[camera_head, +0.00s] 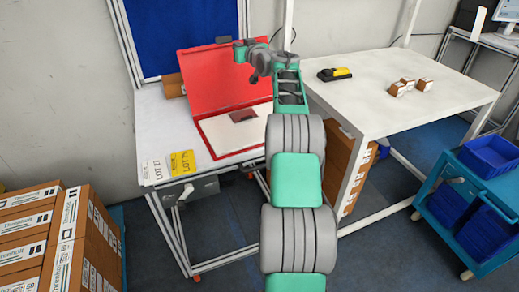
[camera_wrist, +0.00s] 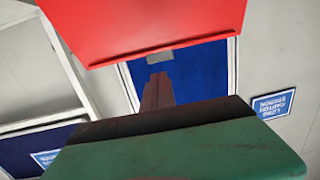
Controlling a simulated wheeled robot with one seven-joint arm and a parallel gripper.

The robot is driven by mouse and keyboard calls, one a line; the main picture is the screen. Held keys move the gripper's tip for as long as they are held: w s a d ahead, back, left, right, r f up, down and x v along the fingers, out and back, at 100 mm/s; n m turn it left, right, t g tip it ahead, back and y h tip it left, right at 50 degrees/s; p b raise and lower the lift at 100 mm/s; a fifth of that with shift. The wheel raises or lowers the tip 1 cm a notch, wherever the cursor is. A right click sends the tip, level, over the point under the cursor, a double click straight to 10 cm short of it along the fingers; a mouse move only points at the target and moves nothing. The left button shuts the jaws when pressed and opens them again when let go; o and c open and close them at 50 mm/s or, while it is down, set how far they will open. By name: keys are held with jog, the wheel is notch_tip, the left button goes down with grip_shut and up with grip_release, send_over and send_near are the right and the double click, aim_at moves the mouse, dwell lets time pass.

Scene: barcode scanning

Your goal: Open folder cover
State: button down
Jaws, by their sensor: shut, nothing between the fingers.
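The red folder lies on the white table at the left in the head view. Its cover (camera_head: 215,80) stands raised and leans back, and its lower half (camera_head: 232,128) lies flat with a white sheet and a small dark red item (camera_head: 242,115) in it. My gripper (camera_head: 226,40) is at the cover's upper edge, shut and empty. Whether it touches the cover I cannot tell. In the wrist view the red cover (camera_wrist: 150,22) fills the top, and the shut brown fingers (camera_wrist: 158,90) show below it.
A yellow label card (camera_head: 182,163) and a white card (camera_head: 155,171) lie at the table's front left (camera_head: 155,115). A blue board (camera_head: 180,35) stands behind. The right table (camera_head: 390,110) holds a black and yellow scanner (camera_head: 334,74) and small boxes (camera_head: 410,86).

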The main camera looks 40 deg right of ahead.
jog(key=b+v, duration=0.4)
jog(key=b, duration=0.1)
jog(key=shift+s+f, duration=0.2)
jog(key=shift+s, duration=0.2)
jog(key=s+a+f+g+y, duration=0.1)
jog(key=s+a+f+g, duration=0.15)
jog(key=a, duration=0.55)
jog(key=s+a+f+g+y, duration=0.1)
jog(key=s+a+f, duration=0.2)
jog(key=a, duration=0.5)
jog(key=s+a+f+g, duration=0.2)
jog(key=s+a+f, duration=0.1)
jog(key=a, duration=0.5)
jog(key=s+a+f+g, duration=0.2)
jog(key=s+a+f, duration=0.3)
jog(key=s, duration=0.5)
jog(key=s+a+f+n+g, duration=0.1)
jog(key=s+a+f+g, duration=0.2)
jog(key=s, duration=0.8)
jog(key=s+a+f+n+g+y, duration=0.1)
jog(key=s+a+f+g, duration=0.2)
jog(key=s+a+f, duration=0.4)
jog(key=s+f, duration=0.3)
jog(key=f, duration=0.1)
